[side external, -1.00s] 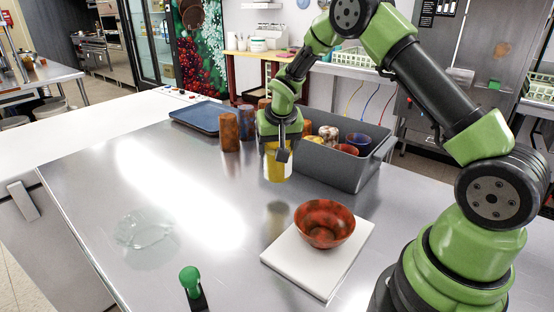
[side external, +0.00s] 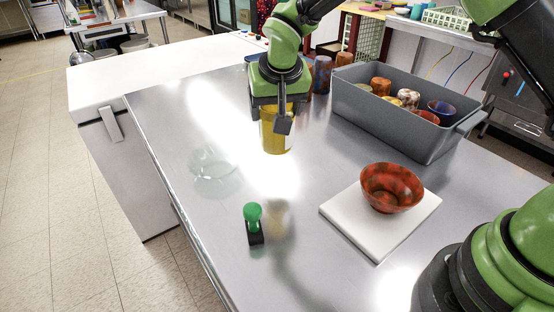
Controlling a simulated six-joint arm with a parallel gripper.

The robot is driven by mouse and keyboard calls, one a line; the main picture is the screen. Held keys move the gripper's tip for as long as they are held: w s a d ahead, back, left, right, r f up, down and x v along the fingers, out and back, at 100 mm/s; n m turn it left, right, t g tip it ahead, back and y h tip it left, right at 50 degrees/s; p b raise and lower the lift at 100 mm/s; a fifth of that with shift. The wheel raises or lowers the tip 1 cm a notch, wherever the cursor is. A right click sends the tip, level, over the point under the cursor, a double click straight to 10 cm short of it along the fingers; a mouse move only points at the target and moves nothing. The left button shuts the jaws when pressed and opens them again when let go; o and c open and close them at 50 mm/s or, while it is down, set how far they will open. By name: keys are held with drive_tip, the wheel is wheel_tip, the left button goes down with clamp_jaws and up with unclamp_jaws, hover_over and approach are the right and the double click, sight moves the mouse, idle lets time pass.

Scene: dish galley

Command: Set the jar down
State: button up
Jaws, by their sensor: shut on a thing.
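The yellow jar (side external: 273,138) is upright in my gripper (side external: 281,112), which is shut on it and points down. The gripper covers the jar's upper part. The jar hangs above the steel table (side external: 165,130); a yellowish reflection lies below it with a gap between. The clear glass dish (side external: 212,165) is on the table to the left of the jar.
A green-knobbed stamp-like item (side external: 253,222) stands near the front edge. A red-brown bowl (side external: 391,188) sits on a white board (side external: 352,226) at right. A grey bin (side external: 385,122) holds several cups. Brown and bluish cups (side external: 321,75) stand behind my gripper.

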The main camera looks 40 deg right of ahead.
sight(276, 142)
wheel_tip(276, 142, down, 8)
drive_tip(key=shift+f, duration=0.1)
idle(0.4)
drive_tip(key=o, duration=1.2)
drive_tip(key=shift+f, duration=0.1)
drive_tip(key=v, duration=1.2)
drive_tip(key=shift+s+r, duration=0.15)
drive_tip(key=shift+r, duration=0.05)
drive_tip(key=s+d+r+t+y, duration=0.1)
drive_tip(key=s+d+r, duration=0.2)
drive_tip(key=s+r, duration=0.45)
drive_tip(key=s+d+r+t+y, duration=0.1)
drive_tip(key=s+d+r, duration=0.3)
drive_tip(key=s+r, duration=0.3)
drive_tip(key=s+f+t+y, duration=0.1)
drive_tip(key=s, duration=0.8)
drive_tip(key=shift+s+f+y, duration=0.25)
drive_tip(key=shift+y, duration=0.05)
